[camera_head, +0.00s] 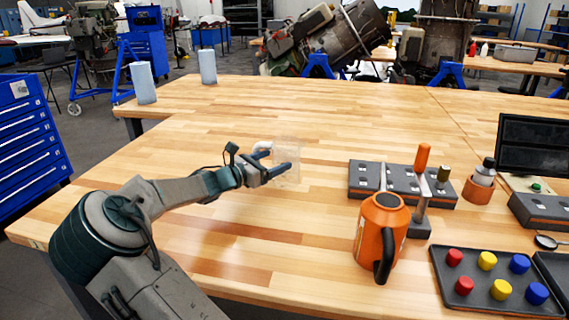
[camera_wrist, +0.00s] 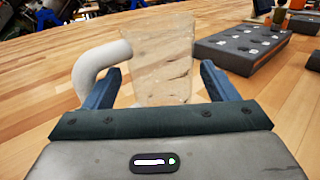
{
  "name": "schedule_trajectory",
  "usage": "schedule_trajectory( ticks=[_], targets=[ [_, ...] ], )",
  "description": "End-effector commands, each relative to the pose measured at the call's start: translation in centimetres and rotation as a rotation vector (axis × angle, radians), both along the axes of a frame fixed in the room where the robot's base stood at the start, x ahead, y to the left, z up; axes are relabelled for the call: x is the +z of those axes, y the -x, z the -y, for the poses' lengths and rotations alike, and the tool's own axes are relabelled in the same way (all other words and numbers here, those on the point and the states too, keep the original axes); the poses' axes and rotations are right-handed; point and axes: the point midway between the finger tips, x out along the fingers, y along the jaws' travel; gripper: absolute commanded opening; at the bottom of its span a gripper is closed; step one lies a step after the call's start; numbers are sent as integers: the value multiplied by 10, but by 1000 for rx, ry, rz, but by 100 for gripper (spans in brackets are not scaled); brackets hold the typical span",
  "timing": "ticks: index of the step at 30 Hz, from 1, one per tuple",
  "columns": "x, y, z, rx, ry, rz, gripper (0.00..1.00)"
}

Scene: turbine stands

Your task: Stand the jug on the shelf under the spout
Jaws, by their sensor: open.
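A clear, see-through jug (camera_head: 289,148) with a pale handle stands on the wooden table, left of its middle. It also shows in the wrist view (camera_wrist: 158,50), with its white handle (camera_wrist: 92,68) curving out to the left. My gripper (camera_head: 277,162) is open, its blue-grey fingers on either side of the jug. In the wrist view, gaps show between the jug's wall and both fingers (camera_wrist: 160,72), and the handle is beside the left finger. I cannot make out a shelf or spout with certainty in either view.
An orange container (camera_head: 375,230) with a black handle stands right of my arm. Behind it are a dark slotted block (camera_head: 364,185) and an orange-handled tool (camera_head: 422,160). A tray of coloured knobs (camera_head: 470,292) lies at right. The table's far left is mostly clear, with two pale cylinders.

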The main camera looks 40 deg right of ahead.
Motion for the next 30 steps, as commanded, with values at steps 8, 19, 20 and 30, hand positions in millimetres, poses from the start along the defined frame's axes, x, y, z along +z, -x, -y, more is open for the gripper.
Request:
schedule_trajectory(
  ticks=[8,19,20,30],
  targets=[
    [0,-1,42,-3,1,0,80],
    [0,-2,51,0,0,1,74],
    [0,-2,51,0,0,1,66],
    [1,-2,51,-1,0,1,44]
  ],
)
